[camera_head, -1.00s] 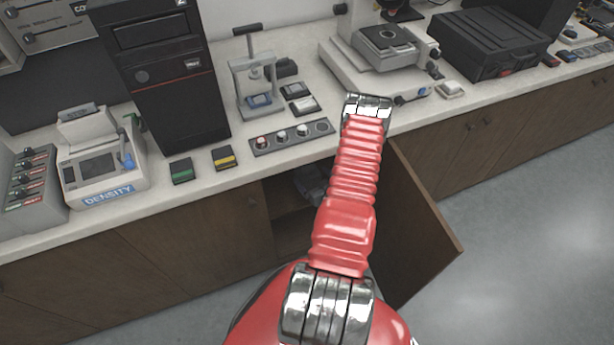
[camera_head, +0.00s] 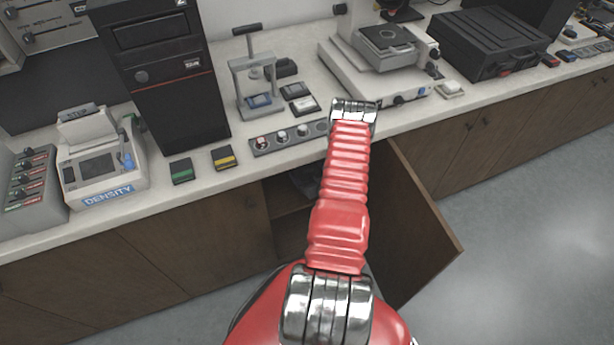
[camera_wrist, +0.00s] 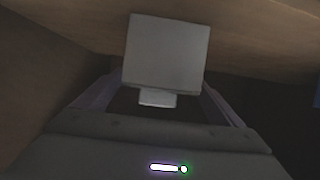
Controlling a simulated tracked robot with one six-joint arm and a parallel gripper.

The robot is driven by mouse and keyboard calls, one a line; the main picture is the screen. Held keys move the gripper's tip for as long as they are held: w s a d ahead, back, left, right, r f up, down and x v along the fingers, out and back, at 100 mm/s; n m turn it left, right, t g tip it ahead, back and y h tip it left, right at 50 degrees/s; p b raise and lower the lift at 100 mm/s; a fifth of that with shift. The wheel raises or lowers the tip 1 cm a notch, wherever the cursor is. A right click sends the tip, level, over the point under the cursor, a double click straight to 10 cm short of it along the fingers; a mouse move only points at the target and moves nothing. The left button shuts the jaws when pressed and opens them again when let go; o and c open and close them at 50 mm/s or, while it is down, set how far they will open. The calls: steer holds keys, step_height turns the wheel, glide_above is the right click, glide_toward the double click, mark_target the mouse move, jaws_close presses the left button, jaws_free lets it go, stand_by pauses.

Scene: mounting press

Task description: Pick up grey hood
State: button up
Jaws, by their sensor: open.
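A grey, box-like piece with a flat squarish face, which looks like the grey hood (camera_wrist: 167,50), shows in the wrist view. A small paler tab (camera_wrist: 157,98) sticks out at its lower edge. My gripper (camera_wrist: 160,90) is open, with one finger to the left and one to the right of the tab and the hood's lower part. I cannot tell whether either finger touches it. In the head view my gripper is hidden behind my red arm and the counter. A dim greyish shape (camera_head: 306,184) shows inside the open cabinet, too unclear to name.
The brown cabinet door (camera_head: 408,225) stands open to the right of my arm. The counter (camera_head: 240,178) above carries a density device (camera_head: 97,168), a black tower (camera_head: 168,80), a small press (camera_head: 256,85) and a button strip (camera_head: 290,138). Wood surfaces close in around the gripper.

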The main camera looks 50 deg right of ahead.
steer(key=c, duration=1.2)
steer(key=shift+o, duration=0.2)
steer(key=shift+r, duration=5.05)
steer(key=shift+s, duration=0.2)
